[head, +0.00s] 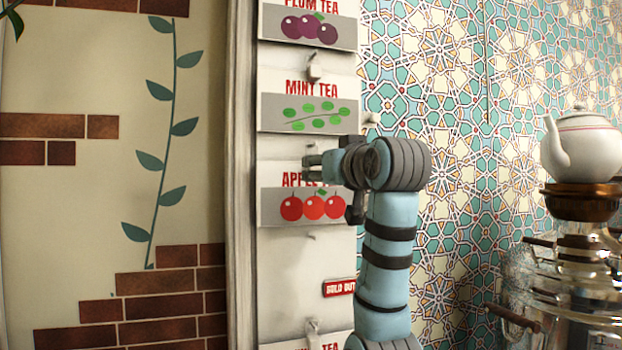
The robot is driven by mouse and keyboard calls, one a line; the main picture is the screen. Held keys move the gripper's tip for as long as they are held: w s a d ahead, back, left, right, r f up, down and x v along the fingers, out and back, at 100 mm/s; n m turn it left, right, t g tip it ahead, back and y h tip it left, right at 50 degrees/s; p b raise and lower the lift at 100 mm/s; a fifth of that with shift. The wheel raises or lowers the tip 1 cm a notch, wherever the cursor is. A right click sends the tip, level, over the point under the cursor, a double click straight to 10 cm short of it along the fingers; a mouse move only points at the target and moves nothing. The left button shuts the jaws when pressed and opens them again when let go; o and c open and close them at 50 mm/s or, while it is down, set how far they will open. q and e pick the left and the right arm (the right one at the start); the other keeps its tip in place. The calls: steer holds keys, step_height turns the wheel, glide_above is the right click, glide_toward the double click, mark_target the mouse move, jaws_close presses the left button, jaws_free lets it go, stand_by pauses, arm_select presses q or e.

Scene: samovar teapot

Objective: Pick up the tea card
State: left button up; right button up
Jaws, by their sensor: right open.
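Tea cards hang in a column on a pale board. The apple tea card (278,207) shows three red apples. Above it are the mint tea card (285,113) with green leaves and the plum tea card (280,30) with purple plums. My right gripper (328,182) is open in front of the apple tea card's upper right part and hides some of its lettering. I cannot tell whether it touches the card. My left gripper is out of view.
A red sold out sign (338,288) is lower on the board, above another card (300,345) cut off by the frame. At right, a white teapot (588,148) stands on a metal samovar (575,285). A patterned tile wall (450,90) is behind.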

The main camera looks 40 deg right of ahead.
mark_target(316, 168)
steer(key=p+x, duration=0.2)
steer(key=x, duration=0.3)
steer(key=shift+r+p, duration=0.15)
steer(key=shift+p, duration=0.2)
steer(key=shift+w+d, duration=0.1)
steer(key=shift+w, duration=0.05)
steer(key=c, duration=0.5)
jaws_close()
steer(key=shift+r, duration=0.15)
